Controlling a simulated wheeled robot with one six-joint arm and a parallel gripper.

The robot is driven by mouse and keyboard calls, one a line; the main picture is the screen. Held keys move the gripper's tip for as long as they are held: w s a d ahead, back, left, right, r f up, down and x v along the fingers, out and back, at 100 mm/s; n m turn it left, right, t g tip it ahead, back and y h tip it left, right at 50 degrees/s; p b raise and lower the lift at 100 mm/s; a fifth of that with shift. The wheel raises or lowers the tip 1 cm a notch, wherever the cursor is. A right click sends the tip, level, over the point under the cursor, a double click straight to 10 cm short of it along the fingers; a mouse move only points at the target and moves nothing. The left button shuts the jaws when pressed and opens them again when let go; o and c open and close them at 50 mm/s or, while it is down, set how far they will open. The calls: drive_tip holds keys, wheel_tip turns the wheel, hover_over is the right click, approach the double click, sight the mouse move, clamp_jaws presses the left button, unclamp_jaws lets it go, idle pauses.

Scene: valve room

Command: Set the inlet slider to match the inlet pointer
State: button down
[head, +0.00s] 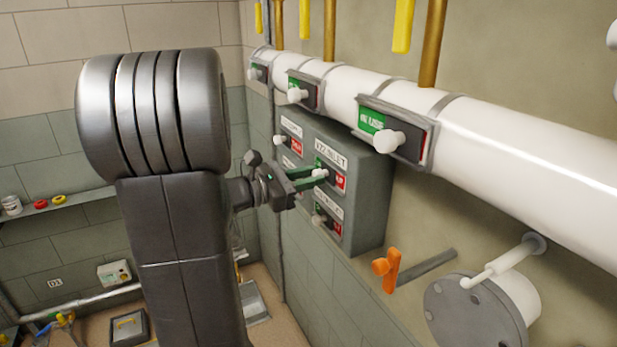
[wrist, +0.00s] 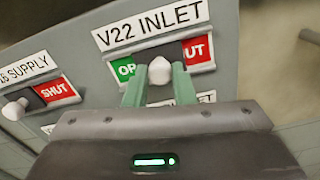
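The V22 INLET slider has a white knob (wrist: 160,70), between its green and red label ends, on the grey panel box (head: 361,190). The knob also shows in the head view (head: 320,173). In the head view my gripper (head: 306,178) reaches the panel from the left. I cannot make out which thing is the inlet pointer.
Another slider knob (wrist: 15,109) sits left on the panel. A white pipe (head: 510,150) above carries several label plates with white knobs, one nearby (head: 389,141). An orange handle (head: 387,269) and a flange (head: 475,312) stand right of the panel.

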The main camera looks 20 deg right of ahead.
sight(322, 165)
drive_tip(key=w, duration=0.3)
drive_tip(key=shift+w+a, duration=0.1)
drive_tip(key=shift+a, duration=0.05)
drive_tip(key=c, duration=1.6)
unclamp_jaws()
drive_tip(key=shift+r, duration=0.1)
drive_tip(key=o, duration=0.4)
drive_tip(key=shift+w, duration=0.15)
drive_tip(key=s+a+b, duration=0.1)
drive_tip(key=a+b, duration=0.1)
drive_tip(key=a, duration=1.1)
drive_tip(key=shift+a, duration=0.4)
drive_tip(key=shift+s+d, duration=0.1)
drive_tip(key=shift+d, duration=0.05)
